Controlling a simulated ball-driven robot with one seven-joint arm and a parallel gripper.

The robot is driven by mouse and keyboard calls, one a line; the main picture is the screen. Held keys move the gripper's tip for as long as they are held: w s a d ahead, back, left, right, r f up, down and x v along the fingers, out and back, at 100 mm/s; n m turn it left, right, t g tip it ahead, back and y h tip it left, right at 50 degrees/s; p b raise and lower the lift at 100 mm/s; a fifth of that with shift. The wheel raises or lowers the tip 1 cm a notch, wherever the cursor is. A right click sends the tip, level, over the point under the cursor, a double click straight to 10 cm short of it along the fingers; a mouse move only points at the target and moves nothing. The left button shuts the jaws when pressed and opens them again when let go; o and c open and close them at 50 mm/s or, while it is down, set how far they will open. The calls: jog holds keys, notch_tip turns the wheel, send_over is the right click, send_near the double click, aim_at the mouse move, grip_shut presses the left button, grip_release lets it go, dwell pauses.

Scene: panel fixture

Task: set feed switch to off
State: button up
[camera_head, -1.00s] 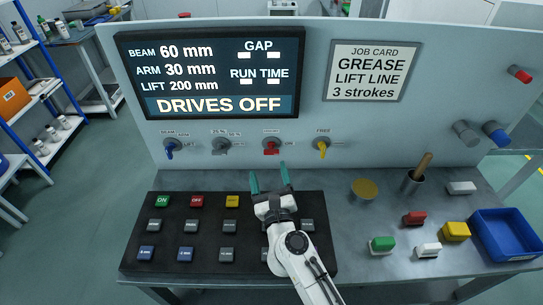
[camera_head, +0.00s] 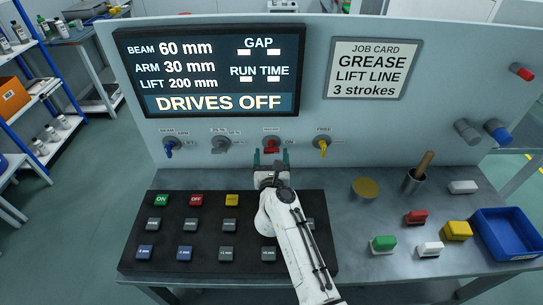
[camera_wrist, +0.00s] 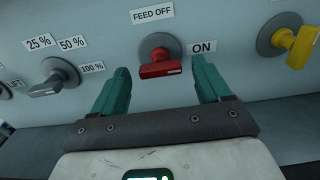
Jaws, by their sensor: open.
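The feed switch is a red knob (camera_head: 271,147) on the upright panel, under the drives display. In the wrist view the red knob (camera_wrist: 160,68) has a label reading FEED OFF above it and ON to its right. Its bar lies roughly level, with a pale mark near its right end, on the ON side. My gripper (camera_head: 271,157) is open, its two teal fingers pointing at the panel. In the wrist view the open fingers of my gripper (camera_wrist: 161,72) stand on either side of the knob, with no clear contact.
A grey selector knob (camera_wrist: 62,76) is to the left and a yellow knob (camera_wrist: 299,44) to the right. A blue knob (camera_head: 169,147) is further left. The black button pad (camera_head: 140,240) lies below my arm. A blue bin (camera_head: 507,235) stands at the right.

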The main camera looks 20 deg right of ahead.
jog(key=shift+w+d, duration=0.2)
jog(key=shift+w, duration=0.25)
jog(key=c, duration=1)
